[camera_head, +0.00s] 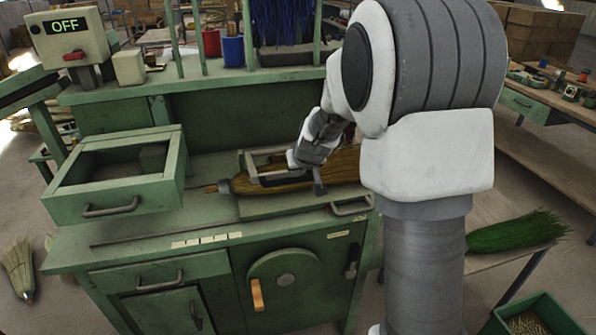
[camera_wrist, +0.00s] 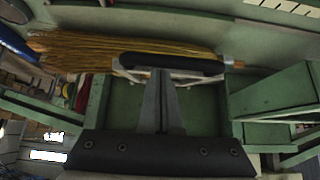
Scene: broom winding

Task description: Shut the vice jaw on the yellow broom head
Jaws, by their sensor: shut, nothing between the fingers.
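The yellow broom head (camera_head: 342,168) lies flat on the green bench, its bristles to the right and its wooden handle stub to the left. A pale metal vice jaw frame (camera_head: 262,157) stands around and behind its left part. In the wrist view, the broom (camera_wrist: 90,48) lies past a black bar (camera_wrist: 172,62) on metal brackets, which looks like the jaw's handle. My gripper (camera_head: 312,160) is low over the broom and jaw. In the wrist view its fingers (camera_wrist: 161,78) are together and empty, tips at or just under the bar. I cannot tell whether they touch it.
An open green drawer box (camera_head: 120,185) stands left of the vice. A control box reading OFF (camera_head: 68,38) is at the upper left. A green broom (camera_head: 515,232) lies on a side table at the right. The bench front left of the broom is mostly clear.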

